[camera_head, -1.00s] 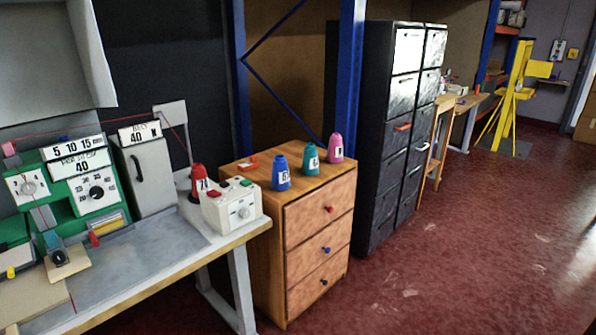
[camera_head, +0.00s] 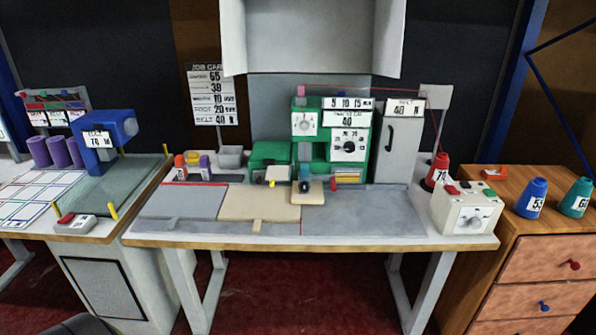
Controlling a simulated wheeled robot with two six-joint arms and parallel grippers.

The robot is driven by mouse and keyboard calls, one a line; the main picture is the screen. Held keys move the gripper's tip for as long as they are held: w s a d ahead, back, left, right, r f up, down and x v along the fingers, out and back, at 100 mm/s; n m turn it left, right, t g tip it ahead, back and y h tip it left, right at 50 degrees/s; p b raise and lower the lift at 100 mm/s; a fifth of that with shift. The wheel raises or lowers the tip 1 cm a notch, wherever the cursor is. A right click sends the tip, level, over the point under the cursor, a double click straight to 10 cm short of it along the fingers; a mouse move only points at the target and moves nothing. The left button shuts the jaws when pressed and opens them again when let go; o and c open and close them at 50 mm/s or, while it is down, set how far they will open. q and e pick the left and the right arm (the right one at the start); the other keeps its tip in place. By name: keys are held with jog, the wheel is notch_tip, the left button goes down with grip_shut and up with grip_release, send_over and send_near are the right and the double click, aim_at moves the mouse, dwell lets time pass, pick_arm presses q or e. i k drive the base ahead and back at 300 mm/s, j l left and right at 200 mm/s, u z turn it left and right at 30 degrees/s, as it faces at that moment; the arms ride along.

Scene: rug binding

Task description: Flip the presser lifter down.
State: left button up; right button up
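The green sewing machine (camera_head: 330,140) stands at the back middle of the workbench, with dials and number plates on its front. A small red lever (camera_head: 333,184) sticks out low on its front right, beside a yellow-and-green part. A dark blue presser part (camera_head: 304,180) sits over a tan plate at the machine's front. A small yellow tab (camera_head: 271,183) is to its left. I cannot tell which small part is the presser lifter or whether it is up or down. Neither of my grippers is in view.
The workbench's grey top (camera_head: 370,215) is mostly clear in front, with a tan board (camera_head: 258,203) on it. A white control box (camera_head: 468,207) and red cone (camera_head: 438,172) stand right. Wooden drawers (camera_head: 540,255) are beyond. A blue machine (camera_head: 103,135) stands on the left table.

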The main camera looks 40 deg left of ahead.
aim_at(330, 178)
jog(key=u, duration=1.05)
jog(key=i+l, duration=0.45)
jog(key=i+l+u, duration=0.15)
jog(key=i+l, duration=0.25)
jog(key=l, duration=0.15)
jog(key=i+l, duration=0.4)
jog(key=l, duration=0.2)
jog(key=j+u, duration=0.05)
